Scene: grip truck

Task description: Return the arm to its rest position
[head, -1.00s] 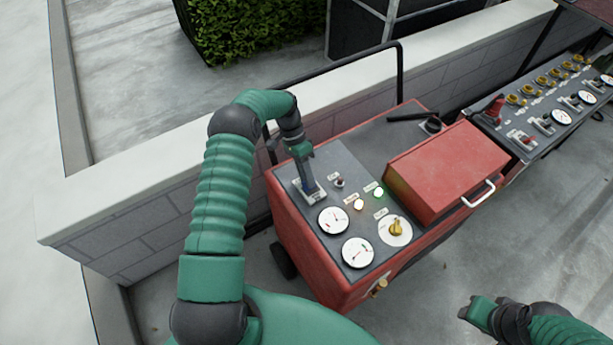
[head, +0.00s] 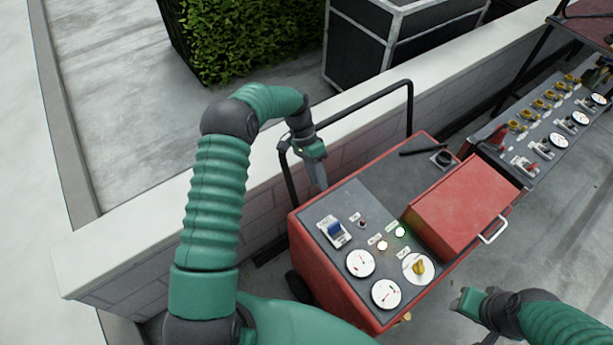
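My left gripper (head: 319,177) hangs pointing down just beyond the back left edge of the red control cart (head: 320,262). It is apart from the blue switch (head: 335,229) on the cart's grey panel. Its fingers look close together, but whether they are fully shut is too small to tell. My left arm (head: 212,195) rises from the bottom and bends over at the top. My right gripper (head: 465,301) is at the lower right, over the floor and apart from the cart, with its fingertips facing left; their gap is unclear.
The cart's panel carries round gauges (head: 361,263), a yellow knob (head: 419,267) and lit lamps. A red lidded box (head: 463,207) sits on its right part. A black rail (head: 409,105) and a low wall (head: 130,246) stand behind. A second panel (head: 545,140) is at the upper right.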

